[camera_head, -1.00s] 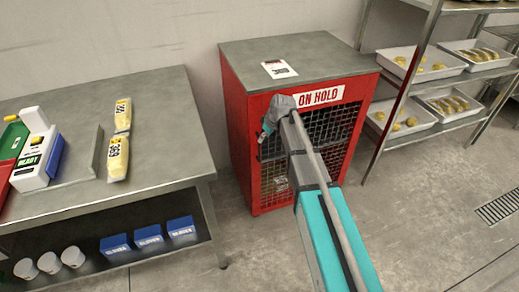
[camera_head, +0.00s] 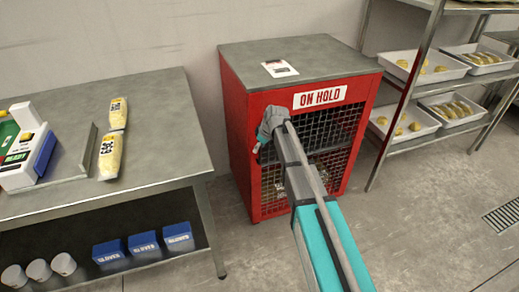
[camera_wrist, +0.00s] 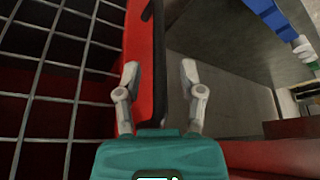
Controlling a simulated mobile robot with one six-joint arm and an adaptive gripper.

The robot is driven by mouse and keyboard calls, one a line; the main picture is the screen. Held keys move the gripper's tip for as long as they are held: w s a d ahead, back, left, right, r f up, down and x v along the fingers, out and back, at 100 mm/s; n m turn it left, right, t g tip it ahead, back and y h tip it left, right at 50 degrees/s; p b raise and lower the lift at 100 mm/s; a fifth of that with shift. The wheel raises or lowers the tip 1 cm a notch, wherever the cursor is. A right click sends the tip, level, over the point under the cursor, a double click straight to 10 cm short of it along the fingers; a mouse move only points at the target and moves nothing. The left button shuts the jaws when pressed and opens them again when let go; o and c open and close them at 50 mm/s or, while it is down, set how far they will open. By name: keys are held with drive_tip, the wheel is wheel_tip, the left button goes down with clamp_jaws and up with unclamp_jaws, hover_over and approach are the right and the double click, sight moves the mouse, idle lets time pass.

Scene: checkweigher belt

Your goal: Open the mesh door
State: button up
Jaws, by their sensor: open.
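The mesh door (camera_head: 336,128) is a red frame with dark wire mesh on the front of the red cabinet marked ON HOLD. It looks shut. In the wrist view its mesh (camera_wrist: 52,75) fills the left side, beside the red frame (camera_wrist: 137,45). A dark upright bar (camera_wrist: 158,60), which looks like the door's handle, runs between my fingers. My gripper (camera_wrist: 160,75) is open, with one finger on each side of this bar; I cannot tell whether either touches it. In the head view my wrist hides the fingers and handle at the door's left edge.
A steel table (camera_head: 150,150) with yellow packs (camera_head: 110,155) stands left of the cabinet, with a floor gap between. A rack with white trays (camera_head: 405,122) stands close on the right. The floor (camera_head: 430,215) in front is clear. A paper label (camera_head: 280,68) lies on the cabinet top.

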drive_tip(key=shift+c, duration=0.3)
clamp_jaws()
drive_tip(key=shift+s, duration=0.15)
